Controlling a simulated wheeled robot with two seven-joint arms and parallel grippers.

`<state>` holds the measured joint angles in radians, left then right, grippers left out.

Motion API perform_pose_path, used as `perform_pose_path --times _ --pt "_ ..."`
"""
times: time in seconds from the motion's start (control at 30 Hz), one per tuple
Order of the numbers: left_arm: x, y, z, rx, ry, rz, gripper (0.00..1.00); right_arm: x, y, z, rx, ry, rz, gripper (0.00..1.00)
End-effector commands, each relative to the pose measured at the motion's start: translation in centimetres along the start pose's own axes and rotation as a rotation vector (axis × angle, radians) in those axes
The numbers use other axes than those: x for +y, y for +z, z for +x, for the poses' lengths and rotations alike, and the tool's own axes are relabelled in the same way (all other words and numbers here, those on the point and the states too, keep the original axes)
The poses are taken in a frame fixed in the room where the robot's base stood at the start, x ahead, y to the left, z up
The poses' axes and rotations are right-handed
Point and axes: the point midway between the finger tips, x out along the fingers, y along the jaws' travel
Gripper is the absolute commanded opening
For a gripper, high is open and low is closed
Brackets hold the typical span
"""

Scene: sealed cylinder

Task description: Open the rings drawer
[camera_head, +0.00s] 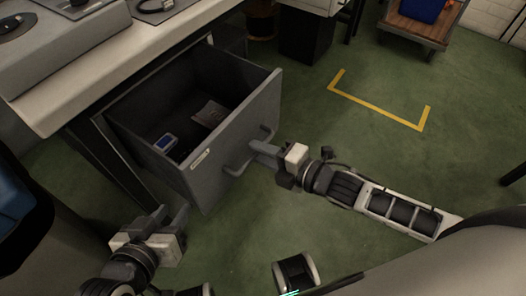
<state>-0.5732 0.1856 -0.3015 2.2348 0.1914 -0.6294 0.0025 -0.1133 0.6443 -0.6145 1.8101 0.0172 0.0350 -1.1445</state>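The grey drawer (228,143) under the white workbench stands pulled well out. A small blue-and-white item (166,142) and a flat packet (210,114) lie inside it. A small pale label, too small to read, is on its front. My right gripper (262,150) is at the bar handle (240,165) on the drawer front, with its fingers around the handle's middle. The handle's ends show on both sides of the fingers. My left gripper (170,216) is low at the left, in front of the drawer's near corner, with its fingers apart and nothing between them.
The workbench top (110,62) carries equipment above the drawer. A dark bin (305,36) and a wooden cart (424,22) with a blue item stand at the back. Green floor with a yellow corner marking (378,104) is clear to the right.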

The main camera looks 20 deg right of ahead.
Motion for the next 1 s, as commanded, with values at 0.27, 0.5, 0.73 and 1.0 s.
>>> perform_pose_path --times 0.27,0.5,0.73,1.0 --pt "0.0 -0.1 0.0 0.004 -0.001 -0.002 0.36 0.0 -0.1 0.0 0.001 0.0 0.001 0.32" --pt "0.0 -0.4 -0.1 0.005 -0.001 -0.003 0.36 0.0 0.0 -0.8 0.0 -0.002 0.001 0.32" --pt "-0.1 -0.6 -0.3 -0.029 -0.009 -0.005 0.36 0.1 -0.1 -5.2 0.001 -0.006 0.003 0.32" --pt "-0.9 0.9 -0.1 -0.121 -0.032 -0.015 0.36 0.1 -0.1 -11.5 0.001 -0.006 0.003 0.32"
